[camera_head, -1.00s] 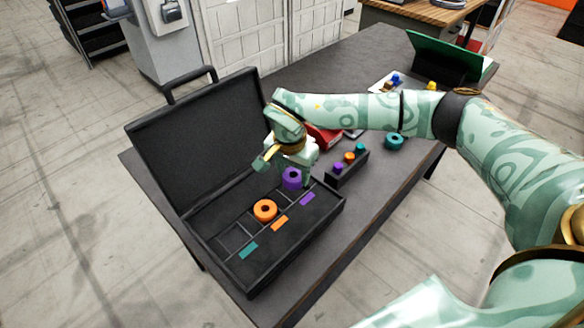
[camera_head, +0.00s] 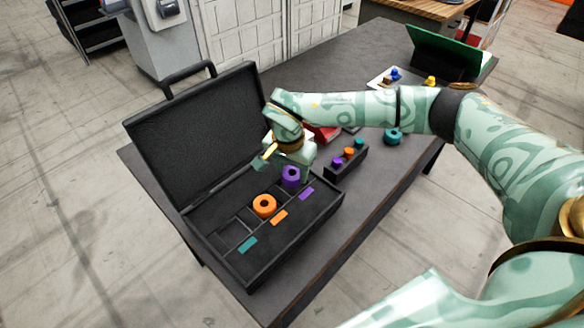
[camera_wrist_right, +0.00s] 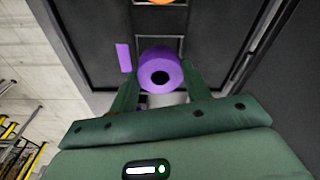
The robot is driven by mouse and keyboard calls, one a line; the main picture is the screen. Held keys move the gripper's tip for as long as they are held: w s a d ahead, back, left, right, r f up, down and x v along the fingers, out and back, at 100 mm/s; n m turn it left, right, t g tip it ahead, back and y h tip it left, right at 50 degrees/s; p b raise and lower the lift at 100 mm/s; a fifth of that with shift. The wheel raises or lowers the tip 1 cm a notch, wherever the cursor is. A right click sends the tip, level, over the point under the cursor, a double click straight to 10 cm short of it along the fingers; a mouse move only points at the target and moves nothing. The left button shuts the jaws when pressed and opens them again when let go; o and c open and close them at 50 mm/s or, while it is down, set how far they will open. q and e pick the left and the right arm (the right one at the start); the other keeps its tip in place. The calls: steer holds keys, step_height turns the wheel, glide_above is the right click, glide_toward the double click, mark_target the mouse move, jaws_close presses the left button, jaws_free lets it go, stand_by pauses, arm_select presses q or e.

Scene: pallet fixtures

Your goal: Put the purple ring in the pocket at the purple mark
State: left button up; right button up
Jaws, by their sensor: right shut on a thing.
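The purple ring (camera_head: 291,177) is between the fingers of my right gripper (camera_head: 285,172), at the pocket beside the purple mark (camera_head: 306,194) in the open black case (camera_head: 310,222). In the right wrist view the ring (camera_wrist_right: 160,72) sits between both fingertips (camera_wrist_right: 158,88), with the purple mark (camera_wrist_right: 123,57) to its left. The gripper is shut on it. I cannot tell whether the ring touches the pocket floor. An orange ring (camera_head: 264,206) sits in the pocket at the orange mark (camera_head: 279,217). The pocket by the teal mark (camera_head: 247,245) is empty. My left gripper is not seen.
The raised case lid (camera_head: 195,130) stands behind the pockets. A dark block (camera_head: 346,163) with purple, orange and teal knobs is right of the case. A teal ring (camera_head: 392,137), a red object (camera_head: 325,133) and a green-lidded box (camera_head: 450,55) lie farther back on the table.

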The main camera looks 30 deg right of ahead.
stand_by(0.8)
steer(key=shift+f+b, duration=0.35)
steer(key=shift+f, duration=0.8)
stand_by(0.3)
steer(key=o, duration=1.5)
steer(key=shift+o, duration=0.2)
step_height(320, 180, up, 9)
steer(key=p, duration=0.8)
steer(key=shift+r, duration=0.1)
